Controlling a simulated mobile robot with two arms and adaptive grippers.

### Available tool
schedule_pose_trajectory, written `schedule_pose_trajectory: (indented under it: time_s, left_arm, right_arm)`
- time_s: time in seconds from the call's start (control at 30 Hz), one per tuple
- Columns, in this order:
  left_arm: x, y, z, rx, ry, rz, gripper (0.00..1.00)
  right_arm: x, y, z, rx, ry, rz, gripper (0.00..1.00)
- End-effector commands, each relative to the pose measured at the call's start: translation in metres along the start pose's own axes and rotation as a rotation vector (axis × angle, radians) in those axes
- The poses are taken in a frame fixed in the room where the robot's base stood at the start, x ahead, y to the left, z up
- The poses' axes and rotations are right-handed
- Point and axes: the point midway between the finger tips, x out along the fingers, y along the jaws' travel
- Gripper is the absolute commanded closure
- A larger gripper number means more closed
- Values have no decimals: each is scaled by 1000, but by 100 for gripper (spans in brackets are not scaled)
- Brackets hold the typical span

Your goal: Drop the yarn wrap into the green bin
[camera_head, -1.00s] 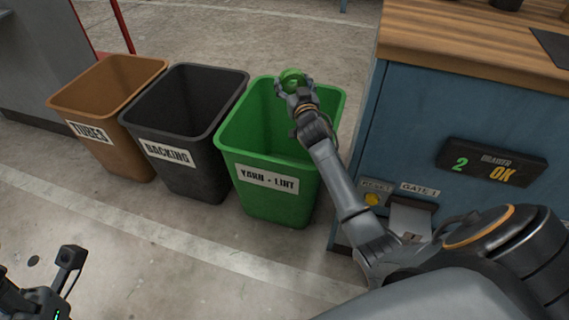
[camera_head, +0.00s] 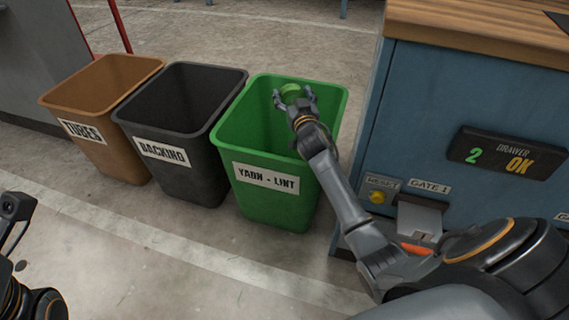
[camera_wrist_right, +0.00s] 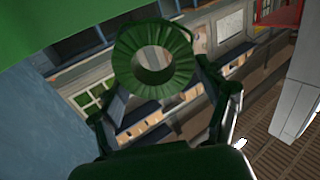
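The yarn wrap (camera_head: 291,92) is a small green ring between the fingertips of my right gripper (camera_head: 295,98). The right wrist view shows it as a ribbed green ring (camera_wrist_right: 152,62) with an open centre, and the fingers (camera_wrist_right: 165,85) meet its sides. My right gripper appears shut on it. The green bin (camera_head: 265,205), labelled YARN - LINT, stands open below. The gripper and wrap are over its mouth, towards the back right in the picture. The bin's floor is hidden. Part of my left arm shows at the left edge, but its fingers do not show.
A black bin (camera_head: 190,185) labelled BACKING and a brown bin (camera_head: 112,160) labelled TUBES stand in a row to the left. A blue cabinet (camera_head: 420,110) with a wooden top (camera_head: 470,30) stands close on the right. The floor in front is clear.

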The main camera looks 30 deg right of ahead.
Motion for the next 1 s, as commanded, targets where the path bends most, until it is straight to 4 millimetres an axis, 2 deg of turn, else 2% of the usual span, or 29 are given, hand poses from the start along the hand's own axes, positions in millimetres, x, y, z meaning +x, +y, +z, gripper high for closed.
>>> schedule_pose_trajectory:
  time_s: [0.03,0.07,0.47,0.57,0.8,1.0]
  left_arm:
    - [0,0,0,0,0,0,68]
    - [0,0,0,0,0,0,68]
    - [-1,0,0,0,-2,0,68]
    - [-1,0,0,0,-2,0,68]
    - [0,0,0,0,-1,0,68]
    - [0,0,0,0,-1,0,68]
  right_arm:
    - [0,0,0,0,0,0,8]
    - [0,0,0,0,0,0,4]
    - [0,0,-3,0,1,0,4]
    - [0,1,-13,-3,4,1,4]
    - [0,0,-60,-1,5,-1,4]
    - [0,0,-90,0,3,-1,4]
